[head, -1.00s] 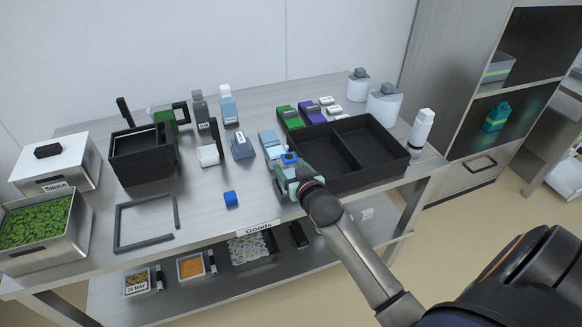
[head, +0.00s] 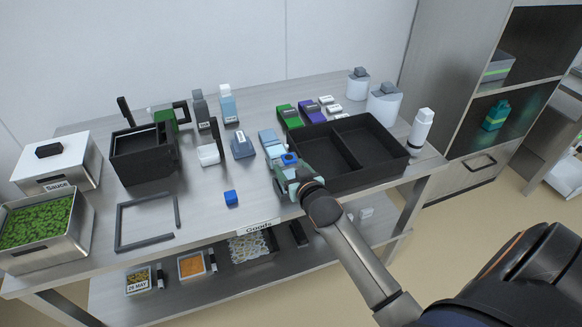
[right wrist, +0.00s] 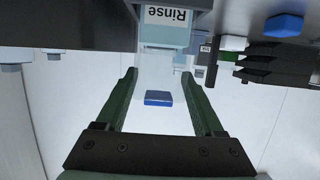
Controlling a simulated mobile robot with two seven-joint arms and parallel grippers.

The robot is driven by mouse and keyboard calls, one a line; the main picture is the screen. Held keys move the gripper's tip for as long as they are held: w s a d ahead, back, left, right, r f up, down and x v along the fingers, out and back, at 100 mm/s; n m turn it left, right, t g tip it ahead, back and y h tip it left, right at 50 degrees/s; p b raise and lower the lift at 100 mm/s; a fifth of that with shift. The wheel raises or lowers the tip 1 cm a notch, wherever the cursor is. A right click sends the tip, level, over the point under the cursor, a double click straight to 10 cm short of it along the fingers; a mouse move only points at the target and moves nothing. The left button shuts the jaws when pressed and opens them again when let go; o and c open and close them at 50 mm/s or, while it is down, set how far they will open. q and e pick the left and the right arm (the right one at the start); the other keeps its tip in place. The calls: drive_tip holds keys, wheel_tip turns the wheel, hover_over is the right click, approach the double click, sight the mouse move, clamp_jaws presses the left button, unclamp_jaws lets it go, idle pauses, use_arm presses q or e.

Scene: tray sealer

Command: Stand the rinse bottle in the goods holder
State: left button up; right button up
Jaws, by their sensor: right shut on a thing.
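The rinse bottle (head: 289,158) has a pale blue body, a translucent upper part and a blue top. In the right wrist view its "Rinse" label (right wrist: 168,18) appears upside down. My right gripper (head: 293,174), with green fingers, is shut on the bottle's upper part at the left side of the black divided tray. The fingers also show in the right wrist view (right wrist: 158,78). The bottle looks upright; its base is hidden, so I cannot tell whether it touches the table. A "Goods" label (head: 258,227) is on the table's front edge; I cannot make out the holder. My left gripper is not in view.
The black divided tray (head: 382,178) stands right of the gripper. Pale blue items (head: 268,140) stand just behind the gripper. A white bottle (head: 422,130) stands at the far right.

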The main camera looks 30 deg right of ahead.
drive_tip(key=shift+r, duration=0.1)
drive_tip(key=o, duration=1.6)
drive_tip(key=shift+c, duration=0.2)
drive_tip(key=shift+c, duration=1.2)
drive_tip(key=shift+s, duration=0.1)
drive_tip(key=shift+p+v, duration=1.05)
drive_tip(key=shift+v, duration=0.1)
drive_tip(key=shift+p+v, duration=1.55)
drive_tip(key=shift+v, duration=0.75)
